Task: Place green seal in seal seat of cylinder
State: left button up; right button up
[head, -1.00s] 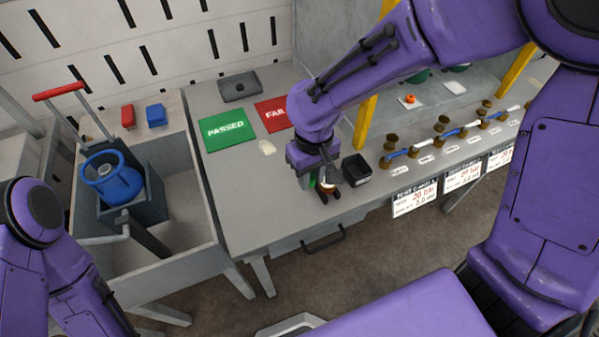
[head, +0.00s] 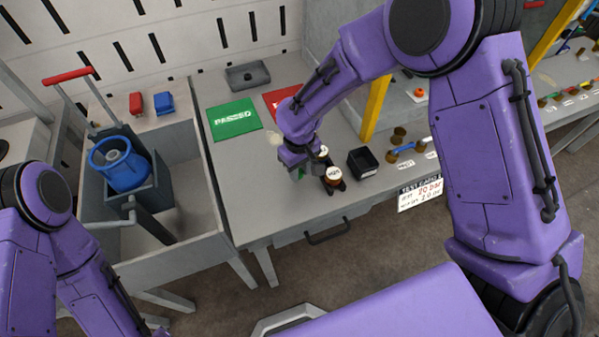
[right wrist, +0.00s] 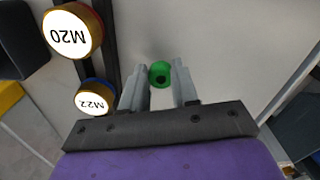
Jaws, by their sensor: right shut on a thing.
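The green seal (right wrist: 160,74) is a small green ring between the fingertips of my right gripper (right wrist: 159,82) in the right wrist view. In the head view the right gripper (head: 302,170) is above the table, just left of the black rack, and a bit of green shows there. The blue cylinder (head: 124,174) stands upright in a dark holder in the grey trough at the left, well away from the right gripper. My left gripper is out of frame.
A black rack with white-topped plugs, M20 (right wrist: 72,32) and M22 (right wrist: 93,98), is beside the gripper. A black bin (head: 362,163) stands right of it. The green PASSED mat (head: 234,119) lies behind. A red-handled bar (head: 67,77) rises by the trough.

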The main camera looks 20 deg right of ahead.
jog(key=shift+f, duration=0.95)
jog(key=o, duration=1)
jog(key=shift+f, duration=0.15)
